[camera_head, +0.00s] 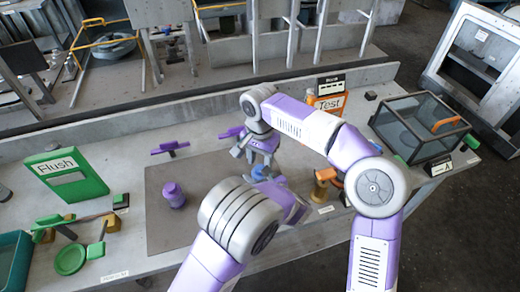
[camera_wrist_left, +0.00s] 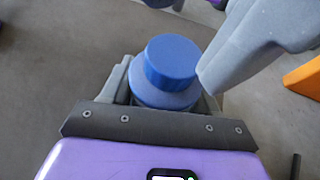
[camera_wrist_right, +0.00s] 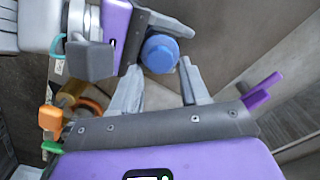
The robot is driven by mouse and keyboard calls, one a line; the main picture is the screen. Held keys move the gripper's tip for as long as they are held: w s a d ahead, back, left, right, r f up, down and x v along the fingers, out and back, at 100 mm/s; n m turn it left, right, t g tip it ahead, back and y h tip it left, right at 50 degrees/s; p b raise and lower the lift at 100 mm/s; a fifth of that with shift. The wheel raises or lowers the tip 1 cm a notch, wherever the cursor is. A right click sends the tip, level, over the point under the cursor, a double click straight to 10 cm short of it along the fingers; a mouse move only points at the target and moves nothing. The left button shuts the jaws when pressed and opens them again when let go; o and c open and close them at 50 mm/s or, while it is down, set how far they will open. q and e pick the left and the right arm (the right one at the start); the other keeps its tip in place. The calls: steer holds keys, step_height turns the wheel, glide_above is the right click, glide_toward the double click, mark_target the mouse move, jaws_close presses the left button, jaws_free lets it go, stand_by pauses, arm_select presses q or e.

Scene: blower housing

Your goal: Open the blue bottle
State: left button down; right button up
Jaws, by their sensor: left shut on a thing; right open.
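The blue bottle (camera_wrist_left: 175,97) is gripped by my left gripper (camera_wrist_left: 165,92), which is shut around its body below the cap. The darker blue cap (camera_wrist_left: 172,60) sits on the bottle. The bottle shows small between both grippers in the head view (camera_head: 261,172), partly hidden. My right gripper (camera_head: 256,156) is open and comes from above and behind it. In the right wrist view the blue cap (camera_wrist_right: 160,52) lies between and just beyond the open fingers (camera_wrist_right: 160,85). I cannot tell whether a finger touches it.
A purple bottle (camera_head: 173,195) stands on the grey mat (camera_head: 165,228). A green Flush box (camera_head: 68,172), green tools and a teal bin (camera_head: 12,262) are at left. An orange Test item (camera_head: 328,103), an orange-brown fixture (camera_head: 322,183) and a glass-walled case (camera_head: 420,125) are at right.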

mark_target(260, 177)
steer(key=shift+f, duration=1.1)
jaws_close()
steer(key=n, duration=0.8)
steer(key=shift+n, duration=0.4)
steer(key=n, duration=0.3)
steer(key=shift+n, duration=0.3)
steer(key=n, duration=0.4)
steer(key=shift+n, duration=0.3)
